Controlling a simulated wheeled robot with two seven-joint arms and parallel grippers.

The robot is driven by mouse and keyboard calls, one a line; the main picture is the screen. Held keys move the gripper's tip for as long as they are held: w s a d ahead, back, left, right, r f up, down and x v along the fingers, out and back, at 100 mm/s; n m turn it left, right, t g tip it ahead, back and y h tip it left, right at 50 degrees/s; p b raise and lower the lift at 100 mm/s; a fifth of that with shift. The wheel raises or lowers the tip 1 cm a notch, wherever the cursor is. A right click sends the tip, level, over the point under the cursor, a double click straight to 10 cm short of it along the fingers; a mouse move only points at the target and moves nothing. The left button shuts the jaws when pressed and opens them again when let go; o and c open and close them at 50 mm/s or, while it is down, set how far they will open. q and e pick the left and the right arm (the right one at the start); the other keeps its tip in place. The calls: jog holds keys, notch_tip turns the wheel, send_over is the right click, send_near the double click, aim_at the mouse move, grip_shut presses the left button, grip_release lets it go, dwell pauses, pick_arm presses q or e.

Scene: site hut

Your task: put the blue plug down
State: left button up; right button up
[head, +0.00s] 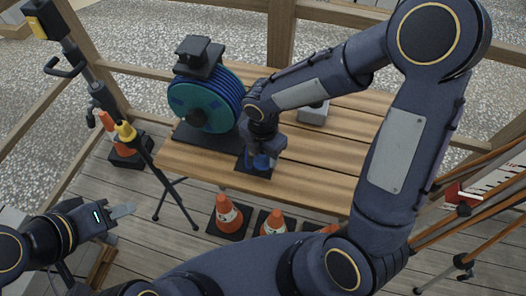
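The blue plug (262,162) shows just below my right gripper (264,152), at the front edge of the wooden table (330,185). A small dark square pad (254,172) lies under it. My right gripper points down at the plug. Its fingers are mostly hidden by its own body, so I cannot tell whether they grip the plug, or whether the plug touches the pad. My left gripper (122,212) is at the lower left, away from the table, with no object visible at it. The gap between its fingers cannot be made out.
A blue cable reel (205,103) on a dark base stands at the table's left. A grey block (314,112) lies behind my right gripper. Orange cones (228,213) stand on the floor in front. Tripod legs stand at left and right. The table's right front is clear.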

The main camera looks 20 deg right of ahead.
notch_tip(320, 180, up, 13)
jog(key=p, duration=0.1)
dwell(0.5)
jog(key=s+d+r+m+t+y, duration=0.1)
jog(key=s+d+m, duration=0.3)
jog(key=m, duration=0.9)
jog(key=s+d+r+m+t+y, duration=0.2)
jog(key=s+d+m+t, duration=0.2)
jog(key=s+m, duration=0.5)
jog(key=d+m, duration=0.1)
jog(key=m, duration=0.4)
jog(key=shift+s+d+t+y, duration=0.25)
jog(key=shift+s+t+y, duration=0.05)
jog(key=shift+s+y, duration=0.1)
